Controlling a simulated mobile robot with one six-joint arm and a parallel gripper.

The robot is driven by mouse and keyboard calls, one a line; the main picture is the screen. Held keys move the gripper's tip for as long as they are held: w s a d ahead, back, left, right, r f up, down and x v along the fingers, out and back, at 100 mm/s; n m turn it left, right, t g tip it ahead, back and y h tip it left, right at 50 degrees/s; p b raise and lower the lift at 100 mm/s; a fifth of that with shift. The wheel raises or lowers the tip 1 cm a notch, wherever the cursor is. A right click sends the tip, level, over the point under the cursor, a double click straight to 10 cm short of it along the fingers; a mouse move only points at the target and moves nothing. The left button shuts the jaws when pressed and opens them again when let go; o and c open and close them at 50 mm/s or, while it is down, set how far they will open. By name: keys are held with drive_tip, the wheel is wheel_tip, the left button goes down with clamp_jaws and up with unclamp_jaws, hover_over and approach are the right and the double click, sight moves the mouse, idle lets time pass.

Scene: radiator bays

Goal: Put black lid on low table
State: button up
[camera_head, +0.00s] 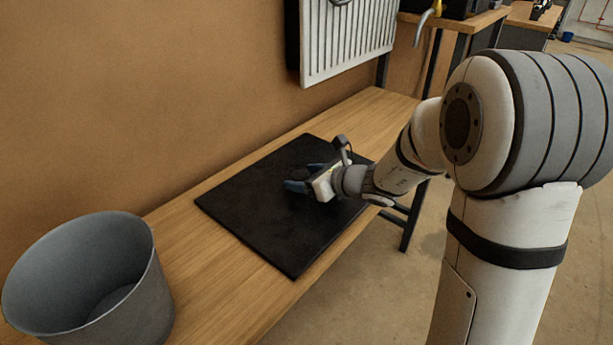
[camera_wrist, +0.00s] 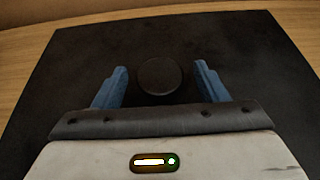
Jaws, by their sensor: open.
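A round black lid (camera_wrist: 160,75) shows in the wrist view, lying on or just above a black mat (camera_head: 262,222). Its dark colour makes its height over the mat hard to judge. The blue fingers of my gripper (camera_wrist: 160,87) are open, one on each side of the lid, with a visible gap at both sides. In the head view my gripper (camera_head: 298,182) is low over the middle of the mat, and the lid is not clearly distinguishable there. The mat lies on a long low wooden table (camera_head: 190,245) along the wall.
A grey open bucket (camera_head: 150,300) stands at the table's near left end. A white ribbed radiator (camera_head: 347,40) hangs on the wall above the far end. Another wooden bench (camera_head: 462,22) stands behind. Bare wood is free between bucket and mat.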

sight(330, 228)
drive_tip(key=p+v, duration=0.1)
drive_tip(key=v, duration=0.9)
drive_tip(key=shift+s+d+r+p, duration=0.15)
drive_tip(key=shift+s+d+p, duration=0.05)
drive_tip(key=shift+s+p, duration=0.1)
drive_tip(key=s+n+g, duration=0.1)
drive_tip(key=s+n, duration=0.1)
drive_tip(key=s+a+n+g, duration=0.1)
drive_tip(key=s+n, duration=0.1)
drive_tip(key=s+a+n+g, duration=0.1)
drive_tip(key=s+n, duration=0.1)
drive_tip(key=n, duration=0.1)
drive_tip(key=shift+s+a+f+g+h, duration=0.1)
drive_tip(key=shift+s+f+g+h, duration=0.2)
drive_tip(key=shift+s+f, duration=0.1)
drive_tip(key=s+d+f+n+g+h, duration=0.1)
drive_tip(key=s+d+n+g+h, duration=0.1)
drive_tip(key=s+d+n+h, duration=0.8)
drive_tip(key=s+d+n, duration=0.2)
drive_tip(key=s+n, duration=0.1)
drive_tip(key=n, duration=0.5)
drive_tip(key=shift+f+n+g, duration=0.3)
drive_tip(key=shift+f+g, duration=0.05)
drive_tip(key=shift+g, duration=0.05)
drive_tip(key=shift+r, duration=0.1)
